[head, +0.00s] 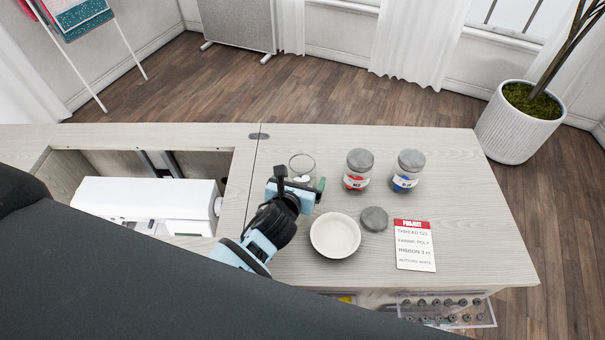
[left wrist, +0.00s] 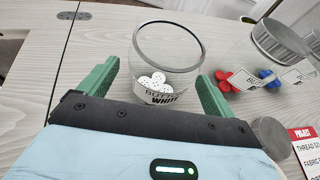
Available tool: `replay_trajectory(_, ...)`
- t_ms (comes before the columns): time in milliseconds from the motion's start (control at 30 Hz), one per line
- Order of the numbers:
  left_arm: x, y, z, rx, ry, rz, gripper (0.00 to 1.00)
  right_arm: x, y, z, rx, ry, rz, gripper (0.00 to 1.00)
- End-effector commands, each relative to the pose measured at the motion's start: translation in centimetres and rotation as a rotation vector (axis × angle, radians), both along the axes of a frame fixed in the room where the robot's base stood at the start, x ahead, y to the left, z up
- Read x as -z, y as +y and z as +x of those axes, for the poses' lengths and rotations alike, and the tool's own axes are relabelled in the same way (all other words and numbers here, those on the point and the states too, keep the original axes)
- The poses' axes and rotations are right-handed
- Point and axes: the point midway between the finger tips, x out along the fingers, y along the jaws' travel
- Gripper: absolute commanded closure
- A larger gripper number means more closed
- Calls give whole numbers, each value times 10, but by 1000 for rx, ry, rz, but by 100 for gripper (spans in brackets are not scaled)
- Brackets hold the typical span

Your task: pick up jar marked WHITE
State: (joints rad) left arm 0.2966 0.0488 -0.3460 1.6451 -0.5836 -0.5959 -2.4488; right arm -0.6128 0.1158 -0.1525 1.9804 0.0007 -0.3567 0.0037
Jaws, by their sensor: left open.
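The jar marked WHITE (left wrist: 168,60) is clear glass without a lid, with white buttons at its bottom. In the left wrist view it stands between and just beyond the green fingers of my left gripper (left wrist: 155,90), which is open. In the head view the jar (head: 302,163) is partly hidden behind my left gripper (head: 296,186). Only its upper part shows there. I cannot tell whether a finger touches the glass. My right gripper is not in view.
A white bowl (head: 335,236), a loose grey lid (head: 374,219) and a project card (head: 414,245) lie nearer. A sewing machine (head: 150,203) sits in the recess at left.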

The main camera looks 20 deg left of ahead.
Motion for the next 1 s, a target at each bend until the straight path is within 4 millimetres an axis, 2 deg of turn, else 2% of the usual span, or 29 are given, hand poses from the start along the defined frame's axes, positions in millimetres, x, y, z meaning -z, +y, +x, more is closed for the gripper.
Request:
replay_trajectory(133, 8, 0, 12, 0, 3, 0, 10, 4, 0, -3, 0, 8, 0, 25)
replay_trajectory(400, 7, 0, 14, 0, 1, 1, 10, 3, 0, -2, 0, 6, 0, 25)
replay_trajectory(800, 7, 0, 14, 0, 1, 1, 62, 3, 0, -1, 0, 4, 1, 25)
replay_trajectory(1000, 6, 0, 14, 1, -1, 1, 63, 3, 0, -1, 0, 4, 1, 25)
